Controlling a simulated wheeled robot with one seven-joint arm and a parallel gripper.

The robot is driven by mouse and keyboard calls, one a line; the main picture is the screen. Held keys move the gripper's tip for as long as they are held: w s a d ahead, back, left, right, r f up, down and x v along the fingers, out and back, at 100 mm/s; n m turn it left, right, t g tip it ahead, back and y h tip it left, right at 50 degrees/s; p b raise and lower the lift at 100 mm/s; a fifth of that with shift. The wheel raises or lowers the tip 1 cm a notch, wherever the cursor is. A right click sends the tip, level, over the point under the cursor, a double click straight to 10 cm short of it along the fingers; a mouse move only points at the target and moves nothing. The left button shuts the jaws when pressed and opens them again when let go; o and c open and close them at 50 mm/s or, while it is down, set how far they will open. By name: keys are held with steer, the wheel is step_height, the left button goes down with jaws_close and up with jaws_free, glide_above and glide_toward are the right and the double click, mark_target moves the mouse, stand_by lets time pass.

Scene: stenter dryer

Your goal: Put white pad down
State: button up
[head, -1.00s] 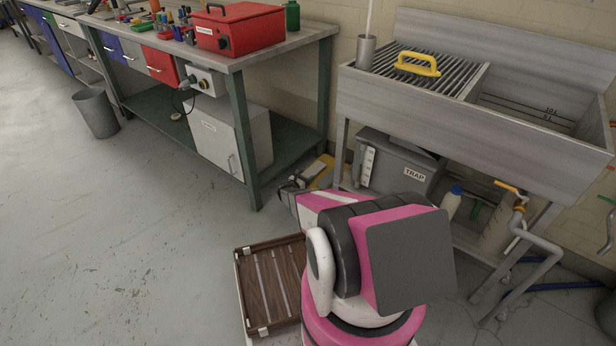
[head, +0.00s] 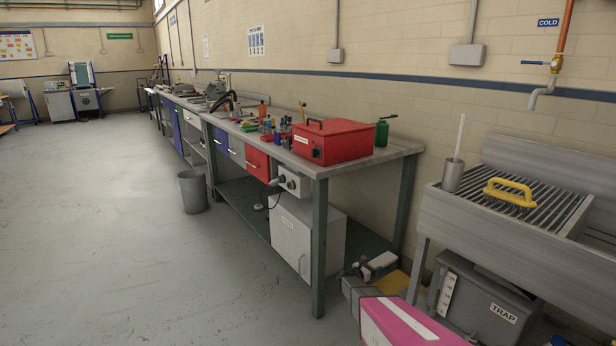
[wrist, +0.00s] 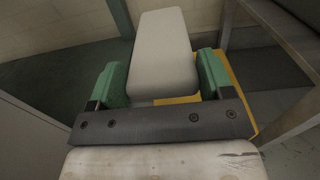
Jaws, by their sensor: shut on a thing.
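The white pad (wrist: 162,50) is in the middle of the wrist view, a pale block with rounded edges. My gripper (wrist: 162,82) has its green fingers on either side of the pad and is shut on it. Something flat and yellow (wrist: 238,95) shows below and beside the pad; whether the pad touches it I cannot tell. In the head view the pad (head: 381,261) is small and pale, low between the bench and the sink, with a yellow patch (head: 393,284) beside it. My pink arm covers part of that area.
The workbench (head: 384,159) with a red box (head: 333,142) stands to the left, a white cabinet (head: 293,238) beneath it. The metal sink (head: 480,225) and a grey trap box (head: 477,297) are at right.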

steer(key=s+a+r, duration=0.5)
steer(key=s+r, duration=0.4)
steer(key=r, duration=0.4)
steer(key=s+a+r, duration=0.5)
steer(key=s+r, duration=0.4)
steer(key=r, duration=0.5)
steer(key=s+a+r, duration=0.4)
steer(key=s+r, duration=0.5)
steer(key=r, duration=0.5)
steer(key=shift+s+a+n+t+y, duration=0.4)
